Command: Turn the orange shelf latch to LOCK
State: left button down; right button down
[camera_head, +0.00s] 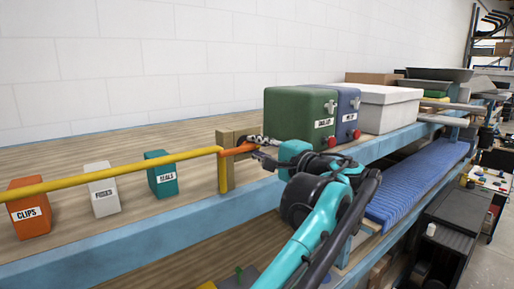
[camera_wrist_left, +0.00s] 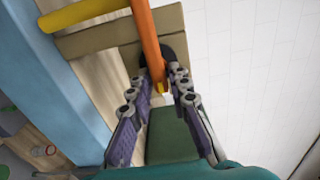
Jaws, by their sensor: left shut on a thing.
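The orange latch (camera_head: 240,150) is a short bar at a wooden post (camera_head: 225,160) on the shelf's front edge, at the end of a yellow rail (camera_head: 110,171). In the left wrist view the orange latch (camera_wrist_left: 147,38) runs down from the top edge to between the fingers. My left gripper (camera_head: 262,146) is shut on the latch's end; the fingertips in the left wrist view (camera_wrist_left: 161,80) lie on both sides of it. I cannot read any LOCK mark. My right gripper is not in view.
Bins for clips (camera_head: 30,210), fuses (camera_head: 102,190) and seals (camera_head: 161,174) stand behind the rail at left. A green box (camera_head: 296,115), a blue box (camera_head: 348,112) and a white box (camera_head: 388,108) stand right of the latch. A blue ribbed surface (camera_head: 420,185) lies lower right.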

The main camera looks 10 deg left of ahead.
pick_arm(q)
jog(key=c, duration=1.5)
grip_release()
jog(key=shift+c, duration=0.2)
jog(key=v, duration=1.2)
jog(key=s+a+f+n+g+h+b, duration=0.15)
jog(key=a+f+b, duration=0.3)
jog(key=f, duration=0.75)
jog(key=s+a+f+g+h+b, duration=0.15)
jog(key=a+f+b, duration=0.35)
jog(key=f, duration=0.8)
jog(key=s+a+f+g+h+b, duration=0.1)
jog(key=s+a+f+h+b, duration=0.2)
jog(key=f+b, duration=0.65)
jog(key=s+f+n+h+b, duration=0.2)
jog(key=s+f+b, duration=0.2)
jog(key=f, duration=1.1)
jog(key=s+f+n+h+b, duration=0.2)
jog(key=f+b, duration=0.5)
jog(key=f, duration=0.9)
jog(key=s+d+f+n+h+b, duration=0.1)
jog(key=s+f+h+b, duration=0.3)
jog(key=f, duration=1.1)
jog(key=s+n+b, duration=0.1)
jog(key=s+b, duration=0.1)
jog(key=shift+s+f+b, duration=0.15)
jog(key=shift+s+b, duration=0.1)
jog(key=shift+b, duration=0.05)
